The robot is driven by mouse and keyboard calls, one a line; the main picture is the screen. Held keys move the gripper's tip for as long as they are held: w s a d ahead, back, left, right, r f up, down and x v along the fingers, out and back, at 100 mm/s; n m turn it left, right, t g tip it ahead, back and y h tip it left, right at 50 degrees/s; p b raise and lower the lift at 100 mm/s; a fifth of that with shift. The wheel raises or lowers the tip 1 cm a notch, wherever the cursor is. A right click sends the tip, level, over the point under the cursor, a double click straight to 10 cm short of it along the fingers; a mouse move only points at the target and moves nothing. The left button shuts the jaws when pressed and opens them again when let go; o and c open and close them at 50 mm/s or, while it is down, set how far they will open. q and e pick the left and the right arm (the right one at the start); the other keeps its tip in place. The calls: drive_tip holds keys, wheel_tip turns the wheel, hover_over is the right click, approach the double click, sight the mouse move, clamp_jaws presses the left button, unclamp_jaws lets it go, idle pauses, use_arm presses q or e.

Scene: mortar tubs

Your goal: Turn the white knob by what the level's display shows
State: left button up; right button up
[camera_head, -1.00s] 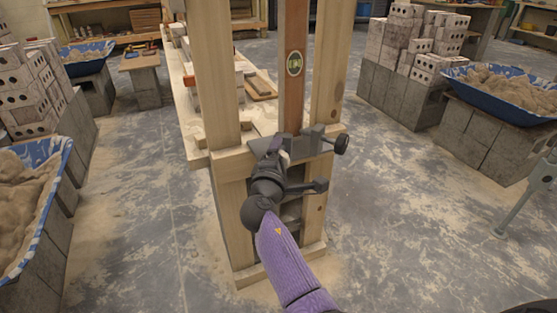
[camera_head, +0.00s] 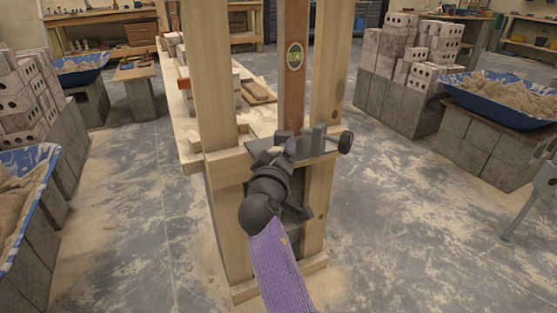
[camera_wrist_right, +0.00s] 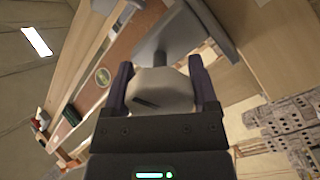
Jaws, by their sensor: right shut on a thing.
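The level is a brown upright board (camera_head: 292,95) between two pale wooden posts, with a small oval green display (camera_head: 294,56) near its top. The display also shows in the right wrist view (camera_wrist_right: 103,77), too small to read. The white knob (camera_wrist_right: 160,92) sits between the two fingers of my right gripper (camera_wrist_right: 162,85), which is shut on it. A dark slot marks the knob's face. In the head view my right gripper (camera_head: 283,150) is at the grey bracket (camera_head: 310,145) at the level's foot, and it hides most of the knob. My left gripper is out of view.
A black round handwheel (camera_head: 346,142) sticks out at the bracket's right end. Behind the posts is a wooden bench (camera_head: 187,140) with bricks. Blue tubs of mortar (camera_head: 500,115) stand on blocks at both sides. The floor between is clear.

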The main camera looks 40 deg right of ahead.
drive_tip(key=shift+f+m+b, duration=0.25)
drive_tip(key=shift+m+b, duration=0.05)
drive_tip(key=shift+m, duration=0.5)
drive_tip(key=shift+r+m+b, duration=0.1)
drive_tip(key=shift+m+b, duration=0.3)
drive_tip(key=shift+m, duration=0.5)
drive_tip(key=shift+m, duration=0.3)
drive_tip(key=o, duration=1.1)
drive_tip(key=shift+r, duration=0.1)
